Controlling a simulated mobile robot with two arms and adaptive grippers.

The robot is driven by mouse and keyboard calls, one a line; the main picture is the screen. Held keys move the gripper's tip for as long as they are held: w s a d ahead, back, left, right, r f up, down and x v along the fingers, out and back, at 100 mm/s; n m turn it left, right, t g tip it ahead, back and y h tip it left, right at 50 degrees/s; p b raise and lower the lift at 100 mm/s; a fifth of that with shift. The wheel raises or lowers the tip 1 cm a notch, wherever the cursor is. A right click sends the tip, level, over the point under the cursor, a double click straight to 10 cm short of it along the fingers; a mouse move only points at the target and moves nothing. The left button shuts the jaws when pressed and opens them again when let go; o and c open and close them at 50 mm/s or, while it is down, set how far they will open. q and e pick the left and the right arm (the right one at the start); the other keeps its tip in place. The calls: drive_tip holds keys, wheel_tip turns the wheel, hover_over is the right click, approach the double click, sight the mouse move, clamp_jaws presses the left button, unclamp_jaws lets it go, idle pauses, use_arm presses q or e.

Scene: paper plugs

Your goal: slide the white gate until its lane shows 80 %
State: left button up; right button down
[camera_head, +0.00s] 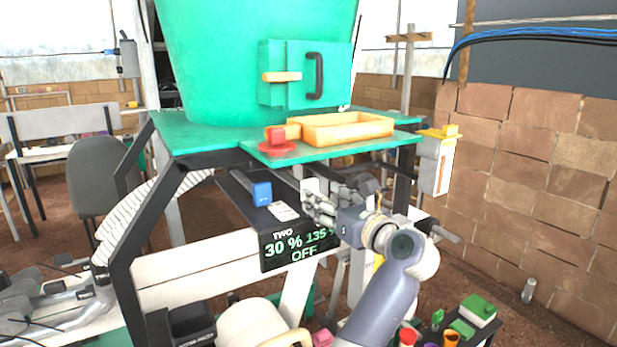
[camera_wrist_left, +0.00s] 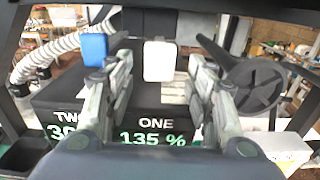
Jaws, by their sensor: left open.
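The white gate (camera_head: 310,186) is a small white block on the dark panel under the green bench; my left gripper partly hides it. In the left wrist view the white gate (camera_wrist_left: 159,61) stands upright between my spread fingers, with a gap on each side. My left gripper (camera_head: 318,205) is open and empty; its fingers also show in the wrist view (camera_wrist_left: 159,75). The display (camera_head: 298,247) reads TWO 30 % and 135 %, with OFF below. The wrist view shows ONE over 135 % on the display (camera_wrist_left: 153,130), below the white gate. My right gripper is out of view.
The blue gate (camera_head: 261,193) stands left of the white one. The green bench (camera_head: 210,135) overhangs the panel, with a yellow tray (camera_head: 345,128) above. A black round part (camera_wrist_left: 256,83) sits close beside my right-hand finger.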

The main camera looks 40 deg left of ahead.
sight(312, 190)
use_arm(q)
drive_tip(key=shift+w+a, duration=0.1)
drive_tip(key=shift+a, duration=0.15)
drive_tip(key=shift+b+x, duration=0.4)
drive_tip(key=shift+x, duration=1.55)
drive_tip(key=shift+c, duration=0.6)
drive_tip(key=c, duration=0.8)
